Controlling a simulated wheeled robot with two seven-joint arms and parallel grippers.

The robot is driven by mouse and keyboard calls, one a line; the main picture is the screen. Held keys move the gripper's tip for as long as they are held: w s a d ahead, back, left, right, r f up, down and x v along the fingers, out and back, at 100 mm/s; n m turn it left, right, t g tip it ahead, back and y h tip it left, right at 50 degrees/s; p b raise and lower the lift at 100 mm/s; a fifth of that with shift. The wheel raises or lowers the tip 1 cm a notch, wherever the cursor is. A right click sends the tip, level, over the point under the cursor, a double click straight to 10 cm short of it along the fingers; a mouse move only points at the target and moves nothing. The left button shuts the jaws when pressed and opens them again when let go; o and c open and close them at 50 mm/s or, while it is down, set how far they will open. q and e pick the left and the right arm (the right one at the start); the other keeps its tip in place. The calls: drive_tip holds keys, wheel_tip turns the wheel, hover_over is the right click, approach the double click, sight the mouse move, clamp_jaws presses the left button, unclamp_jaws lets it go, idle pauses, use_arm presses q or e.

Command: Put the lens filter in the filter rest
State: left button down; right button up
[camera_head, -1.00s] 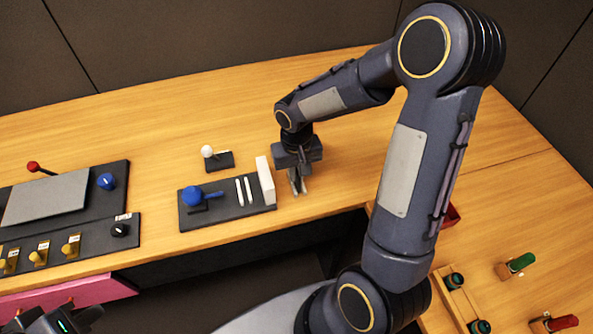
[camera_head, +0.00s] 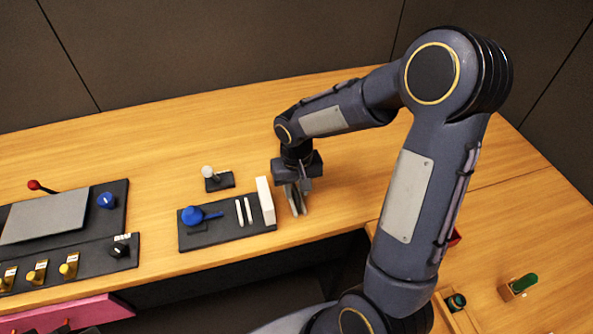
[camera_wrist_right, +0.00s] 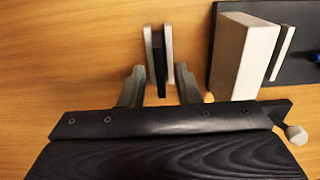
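My right gripper (camera_head: 297,208) points down just right of the upright white block (camera_head: 265,200) on the black panel. In the right wrist view the fingers (camera_wrist_right: 159,50) are close together on a thin dark plate (camera_wrist_right: 159,80), seen edge-on, which I take to be the lens filter. Its face is hidden by the fingers. On the panel, left of the block, stand two thin white bars (camera_head: 244,211), apart from each other; they look like the filter rest. One bar shows beyond the block in the wrist view (camera_wrist_right: 282,53).
The panel (camera_head: 225,232) also bears a blue ball with a handle (camera_head: 192,215). A small white-knobbed joystick (camera_head: 208,172) stands behind it. A larger control panel (camera_head: 110,255) lies left.

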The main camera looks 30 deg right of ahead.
sight(296, 191)
wheel_tip(296, 191, up, 10)
drive_tip(key=s+a+r+t+y, duration=0.1)
drive_tip(key=s+a+t+y, duration=0.1)
drive_tip(key=s, duration=0.6)
drive_tip(key=s+a+r+n+t+y, duration=0.1)
drive_tip(key=s+a+r+t, duration=0.1)
drive_tip(key=s, duration=0.7)
drive_tip(key=shift+r+t+y, duration=0.3)
drive_tip(key=shift+t+y, duration=0.1)
drive_tip(key=shift+t, duration=0.4)
drive_tip(key=shift+a, duration=0.1)
